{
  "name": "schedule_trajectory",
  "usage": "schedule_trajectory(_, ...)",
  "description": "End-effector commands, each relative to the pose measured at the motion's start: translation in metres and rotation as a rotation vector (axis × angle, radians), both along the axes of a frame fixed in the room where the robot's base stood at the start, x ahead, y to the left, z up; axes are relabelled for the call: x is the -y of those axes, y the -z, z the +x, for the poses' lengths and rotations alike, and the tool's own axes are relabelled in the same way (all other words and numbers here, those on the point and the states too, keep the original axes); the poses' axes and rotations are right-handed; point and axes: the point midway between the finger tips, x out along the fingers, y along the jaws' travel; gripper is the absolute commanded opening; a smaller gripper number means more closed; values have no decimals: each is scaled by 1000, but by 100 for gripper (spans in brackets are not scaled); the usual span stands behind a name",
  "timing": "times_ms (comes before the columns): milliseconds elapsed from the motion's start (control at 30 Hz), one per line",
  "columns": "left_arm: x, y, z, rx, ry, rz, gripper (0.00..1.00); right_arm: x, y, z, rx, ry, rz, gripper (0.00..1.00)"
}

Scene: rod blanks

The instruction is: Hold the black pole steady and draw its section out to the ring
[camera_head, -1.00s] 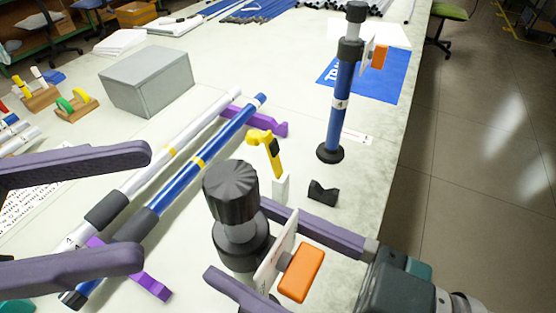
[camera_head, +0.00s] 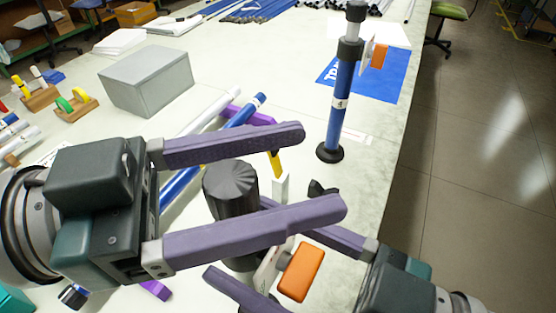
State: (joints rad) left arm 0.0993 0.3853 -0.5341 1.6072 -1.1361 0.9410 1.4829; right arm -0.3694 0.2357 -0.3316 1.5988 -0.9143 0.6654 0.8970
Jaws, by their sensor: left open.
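The black pole (camera_head: 231,190) stands upright in the near middle, with a ribbed black cap on top and an orange clamp lever (camera_head: 301,272) on its right side. My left gripper (camera_head: 318,170) is open and reaches in from the left, its purple fingers on either side of the cap, with a gap visible at the far finger. My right gripper (camera_head: 236,238) reaches in from the lower right, one finger behind the pole and one in front, lower down. Whether it grips is hidden by my left finger and the clamp. No ring shows on the black pole.
A blue pole (camera_head: 339,116) with a pale band stands on a black base farther back. A blue tube (camera_head: 180,188) and a white tube lie on purple rests. A black V-block (camera_head: 322,188) is close by. A grey box (camera_head: 146,80) stands back left. The table's right edge is near.

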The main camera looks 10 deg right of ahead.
Motion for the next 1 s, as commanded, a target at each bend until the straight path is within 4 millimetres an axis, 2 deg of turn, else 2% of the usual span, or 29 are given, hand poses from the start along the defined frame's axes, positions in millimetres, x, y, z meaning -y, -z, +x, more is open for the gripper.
schedule_trajectory(200,0,0,0,0,1,0,69,0,0,0,-1,0,-1,0)
schedule_trajectory(800,0,0,0,0,1,0,1,0,0,0,-1,0,-1,0)
schedule_trajectory(1000,0,0,0,0,1,0,0,0,0,0,-1,0,-1,0)
